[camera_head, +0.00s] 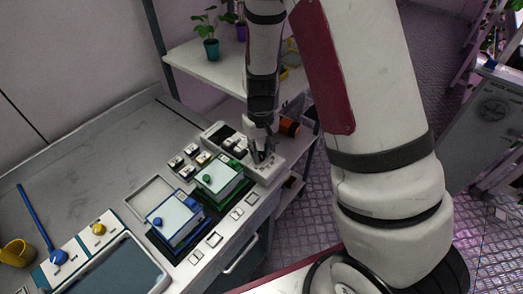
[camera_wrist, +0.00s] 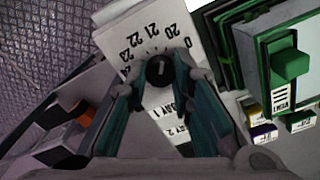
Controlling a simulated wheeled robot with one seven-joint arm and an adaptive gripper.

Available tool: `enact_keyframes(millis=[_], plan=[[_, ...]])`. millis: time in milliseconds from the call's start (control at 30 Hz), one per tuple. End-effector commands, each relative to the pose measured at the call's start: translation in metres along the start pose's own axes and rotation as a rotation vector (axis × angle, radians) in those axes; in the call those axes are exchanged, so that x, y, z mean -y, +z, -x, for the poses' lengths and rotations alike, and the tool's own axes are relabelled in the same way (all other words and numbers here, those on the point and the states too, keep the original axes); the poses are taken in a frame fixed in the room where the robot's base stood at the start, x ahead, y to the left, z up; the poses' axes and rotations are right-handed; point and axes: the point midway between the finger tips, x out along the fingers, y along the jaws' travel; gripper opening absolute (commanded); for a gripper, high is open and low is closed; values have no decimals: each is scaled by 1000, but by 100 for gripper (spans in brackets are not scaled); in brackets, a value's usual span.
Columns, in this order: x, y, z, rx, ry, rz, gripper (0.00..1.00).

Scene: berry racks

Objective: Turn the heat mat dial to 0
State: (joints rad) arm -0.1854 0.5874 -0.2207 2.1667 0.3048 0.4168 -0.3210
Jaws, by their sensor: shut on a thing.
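The heat mat dial is a small round black knob (camera_wrist: 160,70) with a pale line on its face, in the wrist view. It sits on a white panel (camera_wrist: 112,17) printed with 0, 20, 21, 22, 23 and 24 around the knob. Which mark the line points to is hard to tell. My gripper (camera_wrist: 161,82) is shut on the knob, one teal-padded finger on each side. In the head view my gripper (camera_head: 262,153) reaches down onto the white controller box (camera_head: 273,174) at the bench's right end; the knob is hidden there.
A green-framed box (camera_head: 218,174) and a blue-framed box (camera_head: 175,219) stand left of the controller. Several small coloured blocks (camera_head: 186,160) sit behind them. An orange cylinder (camera_head: 289,126) lies behind my gripper. A shelf (camera_head: 210,66) with potted plants is farther back.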

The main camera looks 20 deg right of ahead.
Motion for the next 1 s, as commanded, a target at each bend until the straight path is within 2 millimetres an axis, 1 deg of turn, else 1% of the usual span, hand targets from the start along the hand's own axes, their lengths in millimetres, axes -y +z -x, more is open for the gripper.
enact_keyframes(millis=[400, 600, 800, 1000], plan=[[1, 0, 1, -2, -1, -383, 0], [1, 0, 1, -2, -1, -532, 0], [1, -1, 1, -3, -1, -636, 0], [1, -1, 1, -3, -2, -691, 0]])
